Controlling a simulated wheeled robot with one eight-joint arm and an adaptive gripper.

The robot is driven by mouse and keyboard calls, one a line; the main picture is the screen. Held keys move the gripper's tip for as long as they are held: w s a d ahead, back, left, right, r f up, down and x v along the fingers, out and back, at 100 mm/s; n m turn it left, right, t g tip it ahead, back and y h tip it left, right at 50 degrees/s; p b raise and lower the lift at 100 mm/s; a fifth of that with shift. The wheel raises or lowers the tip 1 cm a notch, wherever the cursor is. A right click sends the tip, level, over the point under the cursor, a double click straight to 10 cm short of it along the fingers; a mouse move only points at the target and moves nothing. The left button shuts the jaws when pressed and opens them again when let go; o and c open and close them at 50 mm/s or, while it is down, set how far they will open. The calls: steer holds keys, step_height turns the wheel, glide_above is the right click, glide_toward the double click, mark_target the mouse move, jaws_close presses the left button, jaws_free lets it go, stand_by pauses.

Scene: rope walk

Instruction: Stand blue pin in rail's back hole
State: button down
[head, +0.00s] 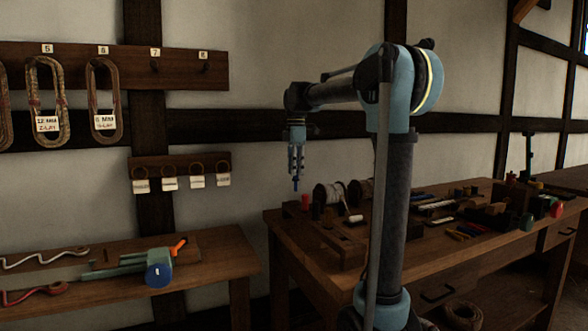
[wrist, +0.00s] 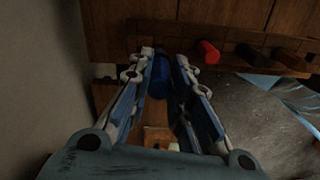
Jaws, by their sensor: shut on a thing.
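The blue pin hangs upright from my gripper (head: 296,172), and its lower end (head: 295,186) shows below the fingertips in the head view. In the wrist view the pin (wrist: 159,76) sits between the two fingers of my gripper (wrist: 162,62), which are shut on it. The wooden rail (head: 330,236) lies along the left end of the workbench. The pin is in the air above the rail's back end, clear of it. A red pin (head: 305,201) stands near that end and also shows in the wrist view (wrist: 207,52). I cannot make out the back hole.
Spools of cord (head: 328,195) stand right of the rail on the workbench (head: 285,221). Small tools and blocks crowd the bench farther right. A lower bench (head: 215,250) stands at left, and a label board (head: 181,162) hangs on the wall behind.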

mark_target(296, 179)
steer(key=shift+w+d+f, duration=0.1)
steer(key=shift+w+f, duration=0.1)
steer(key=shift+f, duration=1.9)
steer(key=shift+s, duration=0.1)
steer(key=shift+f, duration=2.6)
steer(key=c, duration=1.4)
jaws_free()
